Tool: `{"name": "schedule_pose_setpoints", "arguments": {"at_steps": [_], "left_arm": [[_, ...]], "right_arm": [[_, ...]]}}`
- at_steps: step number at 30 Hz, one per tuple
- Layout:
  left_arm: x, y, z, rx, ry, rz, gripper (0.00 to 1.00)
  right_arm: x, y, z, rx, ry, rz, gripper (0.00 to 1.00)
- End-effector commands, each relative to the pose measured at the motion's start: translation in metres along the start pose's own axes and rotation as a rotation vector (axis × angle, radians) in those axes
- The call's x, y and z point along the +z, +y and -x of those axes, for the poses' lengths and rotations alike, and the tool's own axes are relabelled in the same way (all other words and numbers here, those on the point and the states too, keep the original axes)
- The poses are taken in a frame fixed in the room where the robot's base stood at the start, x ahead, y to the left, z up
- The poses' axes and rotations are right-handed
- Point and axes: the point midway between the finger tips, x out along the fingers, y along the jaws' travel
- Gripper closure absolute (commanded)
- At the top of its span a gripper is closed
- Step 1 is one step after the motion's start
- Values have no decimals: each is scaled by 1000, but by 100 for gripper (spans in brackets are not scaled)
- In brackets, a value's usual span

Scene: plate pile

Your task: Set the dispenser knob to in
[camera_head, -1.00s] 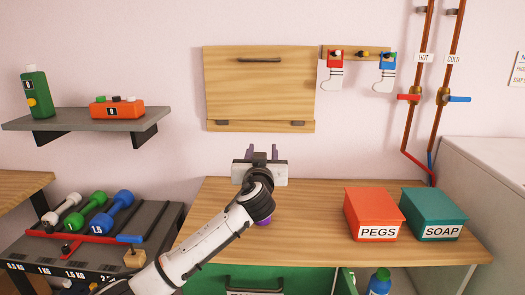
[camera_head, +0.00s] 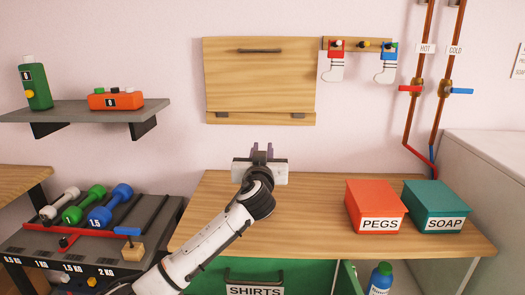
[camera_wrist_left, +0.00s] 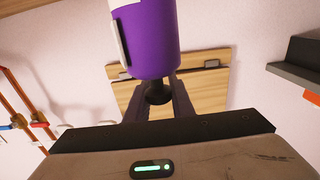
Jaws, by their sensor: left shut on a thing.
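A purple bottle-like container (camera_wrist_left: 150,45) with a black knob-like top (camera_wrist_left: 157,91) shows in the left wrist view, which is turned upside down. It may be the dispenser; no mark for "in" is readable. My left gripper (camera_head: 262,150) points away over the wooden worktop (camera_head: 325,195) in the head view. Its fingers (camera_wrist_left: 157,100) are shut on the black top, one on each side. The container is hidden behind my arm in the head view. My right gripper is not in view.
Orange PEGS (camera_head: 375,197) and teal SOAP (camera_head: 435,200) boxes stand on the worktop's right. A green SHIRTS drawer (camera_head: 300,272) is below. A dumbbell rack (camera_head: 150,215) is at left. A board (camera_head: 260,80) hangs on the back wall.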

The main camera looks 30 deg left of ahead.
Motion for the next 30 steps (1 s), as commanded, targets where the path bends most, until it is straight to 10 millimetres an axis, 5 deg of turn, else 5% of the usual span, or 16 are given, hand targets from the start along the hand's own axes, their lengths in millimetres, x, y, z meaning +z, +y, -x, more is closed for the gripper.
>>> {"name": "schedule_pose_setpoints", "arguments": {"at_steps": [1, 11, 12, 15, 24, 30], "left_arm": [[15, 0, 0, 0, -7, 1, 100], [19, 0, 0, -2, -17, -4, 100], [20, 0, 1, -1, -18, -5, 72], [18, 0, 0, -1, -15, -4, 60], [14, 0, 2, -1, -6, -2, 60], [14, 0, 25, 1, -5, 0, 60]], "right_arm": [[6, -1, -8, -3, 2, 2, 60], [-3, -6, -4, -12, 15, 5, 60], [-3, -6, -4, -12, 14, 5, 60], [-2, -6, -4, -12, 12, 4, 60], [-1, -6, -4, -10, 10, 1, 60], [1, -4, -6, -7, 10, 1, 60]]}}
